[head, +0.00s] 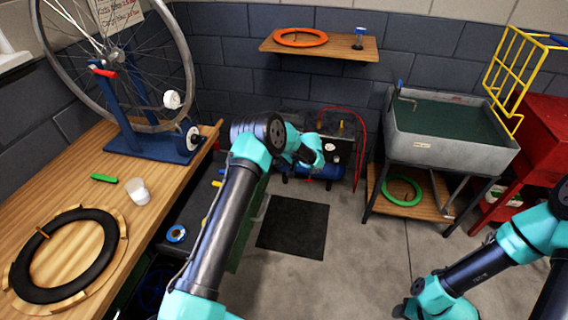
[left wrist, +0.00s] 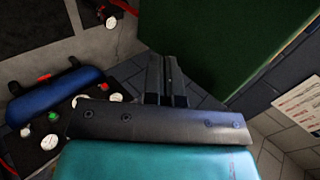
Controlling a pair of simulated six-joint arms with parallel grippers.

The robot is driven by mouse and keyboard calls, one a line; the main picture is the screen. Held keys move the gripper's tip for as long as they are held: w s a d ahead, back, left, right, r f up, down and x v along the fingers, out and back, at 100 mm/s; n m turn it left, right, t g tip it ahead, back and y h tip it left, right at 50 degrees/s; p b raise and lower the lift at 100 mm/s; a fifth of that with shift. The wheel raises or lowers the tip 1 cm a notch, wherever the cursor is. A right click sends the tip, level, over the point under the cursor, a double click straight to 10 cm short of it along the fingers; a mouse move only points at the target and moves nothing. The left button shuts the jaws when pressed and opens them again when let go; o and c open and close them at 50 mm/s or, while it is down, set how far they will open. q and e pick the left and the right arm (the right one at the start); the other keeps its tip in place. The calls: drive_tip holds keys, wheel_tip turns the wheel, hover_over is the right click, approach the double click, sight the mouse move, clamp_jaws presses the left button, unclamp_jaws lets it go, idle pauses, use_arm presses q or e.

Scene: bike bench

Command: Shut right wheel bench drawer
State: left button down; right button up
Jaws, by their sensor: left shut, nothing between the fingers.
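The wheel bench (head: 75,178) stands at the left with its wooden top. A drawer (head: 192,212) sticks out from under its right side, open. Its dark inside shows a blue ring and small yellow things. Its green front (head: 249,228) shows as a strip beside my left arm, which hides part of the drawer. My left gripper (head: 305,157) is beyond the drawer front, in front of the compressor. In the left wrist view its fingers (left wrist: 167,80) are shut and empty, with a green panel (left wrist: 220,40) close by; contact cannot be told. My right gripper (head: 408,308) is low at the right, its jaws unclear.
A wheel in a blue truing stand (head: 155,145), a white cup (head: 137,191) and a black tyre (head: 65,255) are on the bench. A blue compressor (head: 325,172) stands at the back. A dark mat (head: 293,227) lies on open floor. A sink (head: 450,140) stands right.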

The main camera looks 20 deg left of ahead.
use_arm(q)
drive_tip(key=shift+a, duration=0.1)
idle(0.3)
drive_tip(key=s+a, duration=0.1)
drive_tip(key=a, duration=0.7)
drive_tip(key=s+a, duration=0.2)
drive_tip(key=a, duration=0.7)
drive_tip(key=s+a, duration=0.1)
drive_tip(key=a, duration=0.7)
drive_tip(key=shift+s+a, duration=0.3)
drive_tip(key=shift+d, duration=0.15)
drive_tip(key=shift+w+d, duration=0.1)
drive_tip(key=shift+d, duration=0.2)
approach(221, 153)
drive_tip(key=d, duration=0.1)
drive_tip(key=w+d, duration=0.1)
drive_tip(key=d, duration=0.1)
drive_tip(key=shift+w+d+f, duration=0.15)
drive_tip(key=shift+d+f, duration=0.1)
